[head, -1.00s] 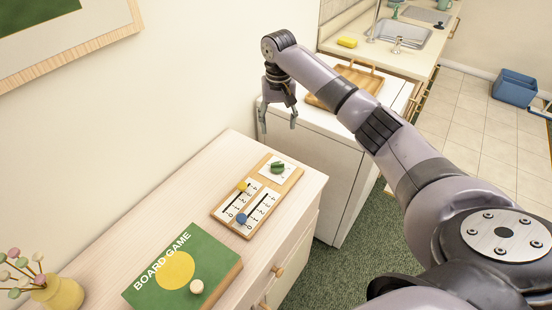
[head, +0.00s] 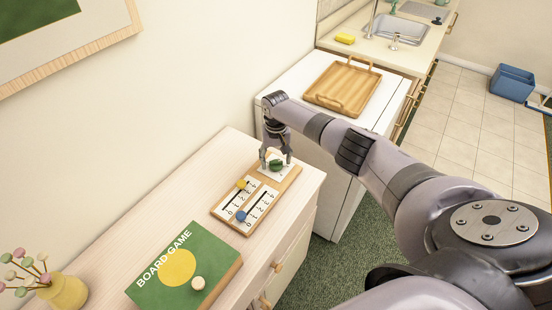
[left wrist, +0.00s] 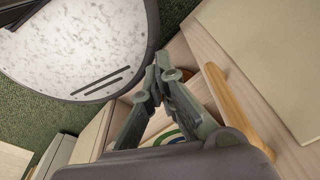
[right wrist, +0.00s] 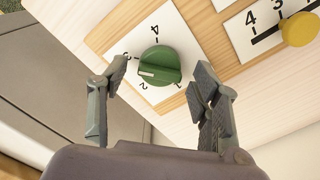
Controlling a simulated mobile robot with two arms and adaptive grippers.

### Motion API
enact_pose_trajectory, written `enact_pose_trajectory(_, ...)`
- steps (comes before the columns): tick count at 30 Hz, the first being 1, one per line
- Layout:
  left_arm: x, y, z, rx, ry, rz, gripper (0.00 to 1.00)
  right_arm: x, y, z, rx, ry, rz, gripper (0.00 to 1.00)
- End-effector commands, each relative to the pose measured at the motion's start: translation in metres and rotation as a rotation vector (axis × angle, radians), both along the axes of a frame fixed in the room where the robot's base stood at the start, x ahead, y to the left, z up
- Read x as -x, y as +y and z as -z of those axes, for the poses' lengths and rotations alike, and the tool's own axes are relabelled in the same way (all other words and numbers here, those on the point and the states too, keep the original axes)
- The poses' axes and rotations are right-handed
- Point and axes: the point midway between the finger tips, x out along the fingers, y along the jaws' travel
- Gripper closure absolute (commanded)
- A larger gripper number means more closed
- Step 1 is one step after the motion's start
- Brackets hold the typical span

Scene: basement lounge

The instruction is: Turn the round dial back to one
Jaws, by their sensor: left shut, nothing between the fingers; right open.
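The round green dial (head: 276,165) sits on a white card at the far end of a wooden slider board (head: 228,215). In the right wrist view the dial (right wrist: 165,58) has a white mark pointing to the lower left, between the 3 and the 2. My right gripper (head: 275,158) is open above the dial, one finger on each side; I cannot tell if either touches it. Those fingers also show in the right wrist view (right wrist: 161,75). My left gripper (left wrist: 158,80) is shut and empty in the left wrist view, outside the head view.
A yellow knob (head: 242,184) and a blue knob (head: 241,216) sit on the board's number scales. A green board game box (head: 165,285) lies nearby on the pale cabinet (head: 190,190). A wooden tray (head: 343,86) rests on the white appliance behind.

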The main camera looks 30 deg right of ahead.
Motion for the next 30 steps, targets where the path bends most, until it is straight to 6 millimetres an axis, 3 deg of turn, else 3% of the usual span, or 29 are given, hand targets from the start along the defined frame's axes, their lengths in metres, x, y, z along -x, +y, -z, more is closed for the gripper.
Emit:
enact_pose_trajectory(8, 0.0014, -0.0002, 0.0002, 0.001, 0.002, 0.0, 1.0, 0.0, 0.0001, 0.0006, 0.0, 0.0, 0.0, 0.43)
enact_pose_trajectory(30, 0.0027, -0.0016, 0.0004, 0.001, 0.004, 0.0, 1.0, -0.0002, -0.0001, 0.0001, 0.0, 0.0, 0.0, 0.9)
